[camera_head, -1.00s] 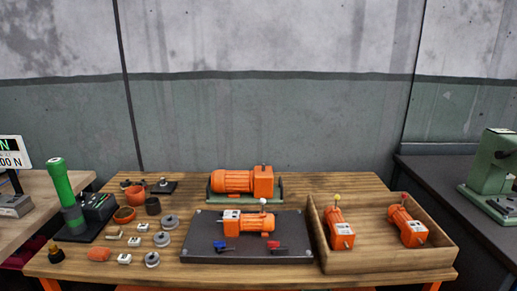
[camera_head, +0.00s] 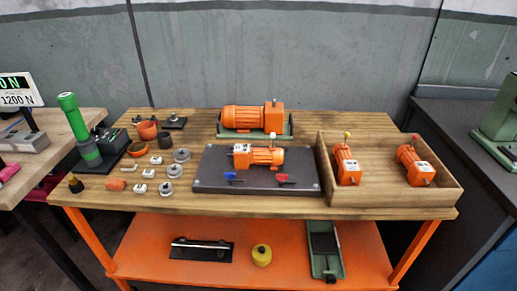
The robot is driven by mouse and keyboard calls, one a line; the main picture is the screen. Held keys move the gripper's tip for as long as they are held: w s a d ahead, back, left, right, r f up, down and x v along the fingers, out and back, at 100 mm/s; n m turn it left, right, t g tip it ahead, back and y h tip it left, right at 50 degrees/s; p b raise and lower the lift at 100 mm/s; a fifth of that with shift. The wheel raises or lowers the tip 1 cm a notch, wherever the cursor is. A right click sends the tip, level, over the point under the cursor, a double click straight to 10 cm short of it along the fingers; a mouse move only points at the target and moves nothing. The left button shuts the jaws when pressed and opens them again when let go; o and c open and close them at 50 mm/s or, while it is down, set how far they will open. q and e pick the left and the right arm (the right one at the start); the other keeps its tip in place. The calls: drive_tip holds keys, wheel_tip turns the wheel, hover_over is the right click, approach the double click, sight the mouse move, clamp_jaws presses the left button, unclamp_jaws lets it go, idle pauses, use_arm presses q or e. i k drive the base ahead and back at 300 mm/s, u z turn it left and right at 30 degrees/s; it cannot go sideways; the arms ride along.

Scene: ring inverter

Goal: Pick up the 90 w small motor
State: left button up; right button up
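Several orange motors are in view, and I cannot read which one is marked 90 W. One small orange motor (camera_head: 346,164) with a white label and a yellow tip lies in the left part of a wooden tray (camera_head: 390,198). Another small orange motor (camera_head: 416,166) with a red tip lies in the tray's right part. A third small orange motor (camera_head: 264,157) lies on a dark plate (camera_head: 210,178) at the table's middle. A larger orange motor (camera_head: 245,118) sits on a green base behind it. Neither of my grippers shows in the head view.
The wooden table (camera_head: 120,195) holds several small parts at its left, with a green-handled tool (camera_head: 76,125) at the far left. The orange lower shelf (camera_head: 205,274) carries a dark tray, a yellow round part (camera_head: 261,255) and a green device (camera_head: 325,250). Other benches flank the table.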

sight(244, 154)
drive_tip(key=u, duration=0.55)
drive_tip(key=k, duration=1.3)
drive_tip(key=u, duration=0.8)
drive_tip(key=i, duration=1.4)
drive_tip(key=z, duration=1.25)
drive_tip(key=i, duration=0.85)
drive_tip(key=z, duration=0.85)
